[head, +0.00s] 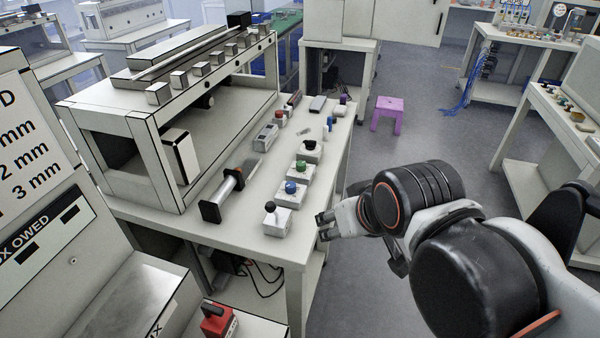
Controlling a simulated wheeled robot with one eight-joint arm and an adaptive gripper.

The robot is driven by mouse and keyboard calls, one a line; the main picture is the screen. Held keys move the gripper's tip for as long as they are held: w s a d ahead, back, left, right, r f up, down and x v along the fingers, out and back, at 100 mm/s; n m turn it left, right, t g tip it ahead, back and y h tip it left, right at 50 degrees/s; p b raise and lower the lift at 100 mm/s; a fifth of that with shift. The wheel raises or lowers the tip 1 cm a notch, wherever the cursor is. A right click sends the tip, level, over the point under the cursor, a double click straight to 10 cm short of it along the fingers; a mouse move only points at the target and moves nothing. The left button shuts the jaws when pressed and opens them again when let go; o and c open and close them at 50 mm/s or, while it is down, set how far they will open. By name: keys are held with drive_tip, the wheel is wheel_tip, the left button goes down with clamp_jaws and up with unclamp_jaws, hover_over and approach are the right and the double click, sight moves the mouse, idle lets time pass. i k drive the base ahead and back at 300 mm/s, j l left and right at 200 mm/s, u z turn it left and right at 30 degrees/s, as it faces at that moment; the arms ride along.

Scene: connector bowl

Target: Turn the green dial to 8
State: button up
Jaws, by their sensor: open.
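The green dial (301,165) sits on a small white box (298,174) on the white bench, in a row of similar control boxes along the right edge. Its pointer and numbers are too small to read. My gripper (321,227) is open and empty. It is beside the bench's right edge in the picture, nearer to me than the green dial and apart from it. Its fingers point left, close to the box with the black ball knob.
Next to the green dial are a blue dial (290,187) and a black knob (310,145). A black ball-topped lever (270,207) stands nearest. A black-ended roller handle (223,196) lies left. A purple stool (387,112) stands on open floor to the right.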

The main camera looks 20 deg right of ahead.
sight(300, 164)
drive_tip(key=i+l+u, duration=0.1)
drive_tip(key=l, duration=0.25)
drive_tip(key=i+l+u, duration=0.1)
drive_tip(key=i+l, duration=0.25)
drive_tip(key=i+l+u, duration=0.15)
drive_tip(key=i+l, duration=0.2)
drive_tip(key=i, duration=0.1)
